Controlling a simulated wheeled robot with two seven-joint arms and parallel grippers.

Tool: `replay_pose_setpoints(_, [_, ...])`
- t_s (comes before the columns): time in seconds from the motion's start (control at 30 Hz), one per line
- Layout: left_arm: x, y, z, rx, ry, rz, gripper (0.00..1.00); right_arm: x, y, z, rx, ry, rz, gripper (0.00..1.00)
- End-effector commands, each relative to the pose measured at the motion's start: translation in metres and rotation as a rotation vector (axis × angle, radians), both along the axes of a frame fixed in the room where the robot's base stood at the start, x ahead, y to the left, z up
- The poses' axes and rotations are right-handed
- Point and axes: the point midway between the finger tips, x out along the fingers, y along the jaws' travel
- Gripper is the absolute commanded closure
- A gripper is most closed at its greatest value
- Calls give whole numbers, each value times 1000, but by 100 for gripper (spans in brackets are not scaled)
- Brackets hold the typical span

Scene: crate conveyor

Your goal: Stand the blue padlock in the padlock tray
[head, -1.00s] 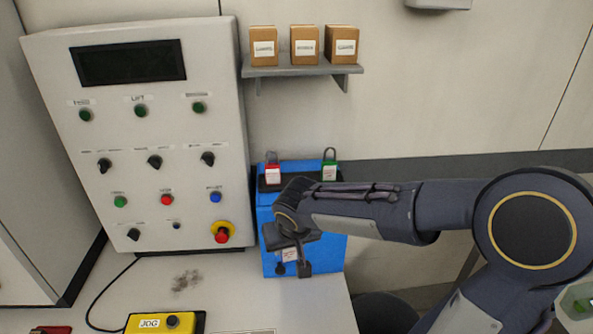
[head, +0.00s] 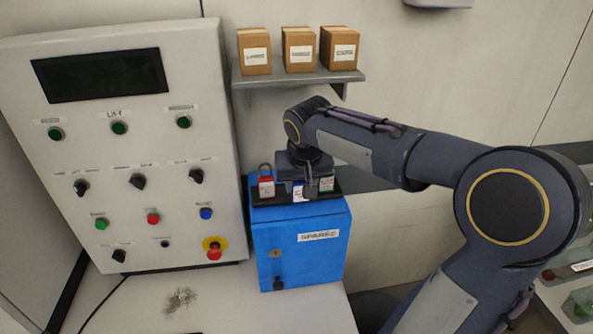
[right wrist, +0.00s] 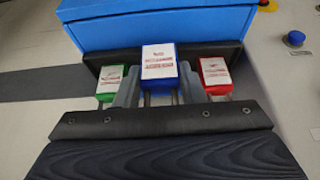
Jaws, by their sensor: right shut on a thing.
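My right gripper (head: 305,180) is shut on the blue padlock (right wrist: 158,62), with a grey finger on each side of it in the right wrist view. In the head view, the blue padlock (head: 298,192) shows only as a small part with its white label, below the gripper. It is upright, at the black padlock tray (head: 268,200) on top of the blue cabinet, between a red padlock (head: 266,187) and a green padlock (head: 326,184). I cannot tell whether its base touches the tray. The gripper hides its top. My left gripper is not in view.
The blue cabinet (head: 300,262) stands on the bench beside a grey control panel (head: 140,215). A shelf (head: 300,78) with three cartons is on the wall above the arm. The red and green padlocks are close on either side of the gripper.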

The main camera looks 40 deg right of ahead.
Motion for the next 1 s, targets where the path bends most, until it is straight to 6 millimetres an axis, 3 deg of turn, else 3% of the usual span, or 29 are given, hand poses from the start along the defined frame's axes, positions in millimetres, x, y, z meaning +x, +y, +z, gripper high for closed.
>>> replay_pose_setpoints(0.23, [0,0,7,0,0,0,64,21,-11,1,1,-1,-1,88])
replay_pose_setpoints(0.4, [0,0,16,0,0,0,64,47,-25,1,2,0,-1,88])
replay_pose_setpoints(0.53, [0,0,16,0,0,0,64,45,-25,-13,0,1,1,88])
replay_pose_setpoints(0.97, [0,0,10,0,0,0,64,45,-25,-21,0,-2,0,88])
replay_pose_setpoints(1.0, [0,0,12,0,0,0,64,45,-25,-19,0,-2,0,59])
